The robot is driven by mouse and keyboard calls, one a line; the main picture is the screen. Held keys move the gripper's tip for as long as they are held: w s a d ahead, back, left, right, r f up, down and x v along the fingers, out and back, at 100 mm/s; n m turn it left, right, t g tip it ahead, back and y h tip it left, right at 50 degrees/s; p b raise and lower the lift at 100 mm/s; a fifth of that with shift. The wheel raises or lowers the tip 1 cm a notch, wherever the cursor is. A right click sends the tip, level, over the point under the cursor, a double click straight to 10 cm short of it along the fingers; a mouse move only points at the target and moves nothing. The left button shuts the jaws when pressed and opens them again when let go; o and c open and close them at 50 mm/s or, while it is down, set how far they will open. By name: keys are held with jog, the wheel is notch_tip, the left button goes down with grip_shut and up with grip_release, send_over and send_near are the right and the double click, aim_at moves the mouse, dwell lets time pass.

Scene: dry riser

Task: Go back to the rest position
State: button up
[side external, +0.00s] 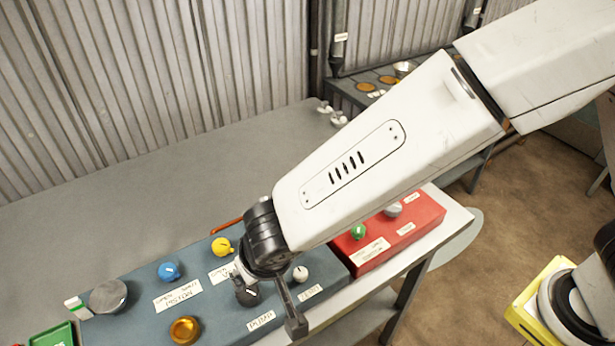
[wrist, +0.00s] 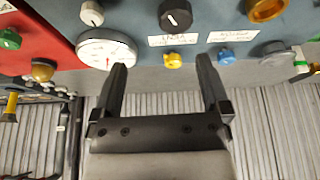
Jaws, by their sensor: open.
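My gripper (wrist: 162,62) is open in the wrist view. Its two dark fingers are spread with nothing between them, above the blue-grey control panel (side external: 140,322). The yellow knob (wrist: 173,60) shows between the fingertips in that view, and the black knob (wrist: 175,15) shows beyond them. In the side view, my wrist and one finger hang over the panel and partly hide the black knob and labels. I cannot tell the exact height of the fingers. The white dial gauge (wrist: 105,50) is partly covered by a finger in the wrist view.
The panel also carries a blue knob (side external: 171,271), a gold knob (side external: 185,329), a grey knob (side external: 108,296) and a white knob (side external: 300,273). A red box (side external: 420,210) with a green knob (side external: 358,231) stands to the right. The grey bench (side external: 120,210) behind is mostly clear, before a corrugated wall (side external: 150,70).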

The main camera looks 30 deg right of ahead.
jog(key=w+d+r+g, duration=0.2)
jog(key=d, duration=1.8)
jog(key=s+d, duration=0.3)
jog(key=d, duration=0.4)
jog(key=s+d, duration=0.4)
jog(key=d, duration=0.4)
jog(key=shift+s+f+m, duration=0.15)
jog(key=shift+m, duration=0.15)
jog(key=w+a+n, duration=0.3)
jog(key=w+a, duration=0.4)
jog(key=a, duration=0.3)
jog(key=a+n, duration=0.1)
jog(key=a, duration=0.8)
jog(key=a+f+n+g, duration=0.1)
jog(key=a+n, duration=0.1)
jog(key=a, duration=0.7)
jog(key=a+n+g, duration=0.1)
jog(key=a, duration=0.8)
jog(key=shift+w+f+n, duration=0.3)
jog(key=shift+n, duration=0.1)
